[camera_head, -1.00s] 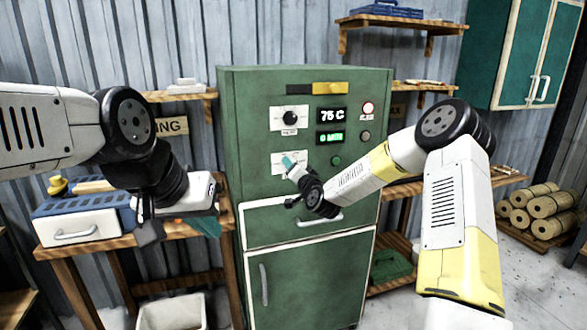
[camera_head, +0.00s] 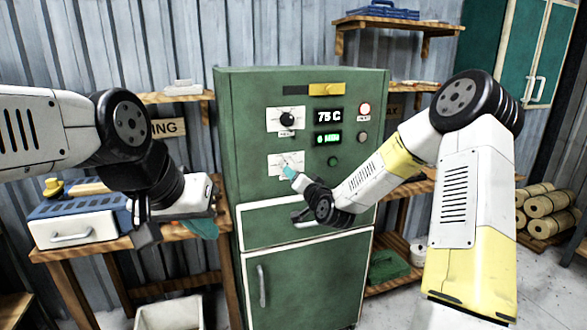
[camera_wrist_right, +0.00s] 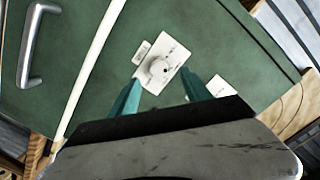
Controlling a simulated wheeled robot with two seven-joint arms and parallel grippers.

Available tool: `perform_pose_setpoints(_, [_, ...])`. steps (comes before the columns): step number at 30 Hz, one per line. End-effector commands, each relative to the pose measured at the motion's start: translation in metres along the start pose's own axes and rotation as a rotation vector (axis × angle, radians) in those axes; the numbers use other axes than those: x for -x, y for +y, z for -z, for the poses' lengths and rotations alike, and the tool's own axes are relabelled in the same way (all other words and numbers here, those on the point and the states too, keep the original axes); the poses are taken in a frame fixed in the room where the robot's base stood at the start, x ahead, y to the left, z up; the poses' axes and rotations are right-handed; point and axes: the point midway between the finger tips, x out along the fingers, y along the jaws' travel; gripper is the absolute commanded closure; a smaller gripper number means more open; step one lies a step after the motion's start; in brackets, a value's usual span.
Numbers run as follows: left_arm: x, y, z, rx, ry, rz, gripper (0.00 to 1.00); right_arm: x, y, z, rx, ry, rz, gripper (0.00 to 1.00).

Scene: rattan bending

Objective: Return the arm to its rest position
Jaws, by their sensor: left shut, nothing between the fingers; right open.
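My right gripper (camera_head: 289,172) is open, its teal fingertips in front of the lower dial plate of the green steam cabinet (camera_head: 230,150). In the right wrist view its two teal fingers (camera_wrist_right: 163,95) stand apart with nothing between them; the white knob (camera_wrist_right: 160,68) on its plate shows just beyond, and a gap seems to separate them. My left gripper (camera_head: 203,228) hangs low at the left, in front of the bench, pointing down. Its teal tips are shut and partly hidden by its body.
The cabinet has a black knob (camera_head: 287,118), a display (camera_head: 329,116) reading 75 C, a lower one (camera_head: 328,139) seeming to read 6 MIN, and a drawer handle below. A blue-topped box (camera_head: 80,220) stands on the left bench near my left arm. Rattan bundles (camera_head: 548,207) lie at right.

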Motion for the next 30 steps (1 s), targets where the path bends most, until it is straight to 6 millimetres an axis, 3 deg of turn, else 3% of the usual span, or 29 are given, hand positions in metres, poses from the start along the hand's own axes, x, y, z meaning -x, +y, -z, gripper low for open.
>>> perform_pose_setpoints(5, [0.000, 0.000, 0.000, 0.000, 0.000, 0.000, 1.00, 0.032, -0.021, 0.007, 0.206, -0.174, -0.070, 0.43])
perform_pose_setpoints(11, [0.000, 0.000, 0.000, 0.000, 0.000, 0.000, 1.00, 0.097, -0.028, 0.025, 0.389, -0.360, -0.208, 0.43])
perform_pose_setpoints(20, [0.000, 0.000, 0.000, 0.000, 0.000, 0.000, 1.00, 0.238, -0.039, 0.054, 0.484, -0.576, -0.403, 0.43])
perform_pose_setpoints(24, [0.000, 0.000, 0.000, 0.000, 0.000, 0.000, 1.00, 0.311, -0.045, 0.053, 0.462, -0.670, -0.449, 0.43])
perform_pose_setpoints(27, [0.000, 0.000, 0.000, 0.000, 0.000, 0.000, 1.00, 0.354, -0.049, 0.047, 0.435, -0.730, -0.458, 0.43])
perform_pose_setpoints(30, [0.000, 0.000, 0.000, 0.000, 0.000, 0.000, 1.00, 0.385, -0.052, 0.040, 0.413, -0.777, -0.456, 0.43])
